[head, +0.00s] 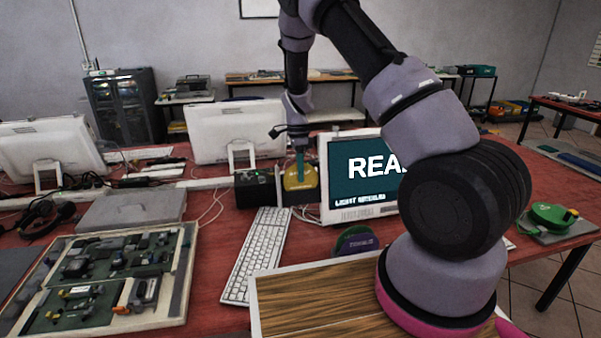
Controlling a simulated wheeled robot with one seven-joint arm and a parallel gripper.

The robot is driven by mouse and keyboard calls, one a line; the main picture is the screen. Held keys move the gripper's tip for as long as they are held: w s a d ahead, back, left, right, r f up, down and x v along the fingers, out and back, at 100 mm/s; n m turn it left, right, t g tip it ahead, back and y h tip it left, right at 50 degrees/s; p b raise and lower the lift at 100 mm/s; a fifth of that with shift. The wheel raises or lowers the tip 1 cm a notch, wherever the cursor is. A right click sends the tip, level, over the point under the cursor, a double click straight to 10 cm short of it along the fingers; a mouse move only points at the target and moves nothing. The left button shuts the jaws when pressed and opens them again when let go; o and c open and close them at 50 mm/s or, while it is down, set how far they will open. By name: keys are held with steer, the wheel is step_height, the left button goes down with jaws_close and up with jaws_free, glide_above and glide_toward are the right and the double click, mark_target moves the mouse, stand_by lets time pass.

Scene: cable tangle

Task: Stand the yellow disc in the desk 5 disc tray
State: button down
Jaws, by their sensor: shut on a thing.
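My gripper (299,158) points down at the middle of the desk, between the white monitor back and the lit screen. It is shut on the yellow disc (300,178), which hangs upright below the fingers with its face towards me. A dark box (255,188) with a small green light stands just left of the disc. Dark parts show around the disc's lower edge; I cannot tell whether it touches them. I cannot make out for sure which thing is the desk 5 disc tray.
The lit screen (352,180) stands close right of the disc. A board of parts (110,275) is at left. A green reel (552,216) sits at far right.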

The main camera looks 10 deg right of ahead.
steer(key=shift+s+a+f, duration=0.1)
steer(key=shift+s+f, duration=0.6)
steer(key=shift+s, duration=0.05)
steer(key=c, duration=0.9)
jaws_free()
steer(key=w+r, duration=0.1)
steer(key=r, duration=0.3)
steer(key=w+r, duration=0.1)
steer(key=r, duration=0.2)
steer(key=w+r, duration=0.1)
steer(key=r, duration=0.3)
steer(key=shift+w+r, duration=0.15)
steer(key=shift+r, duration=0.2)
steer(key=shift+r, duration=0.1)
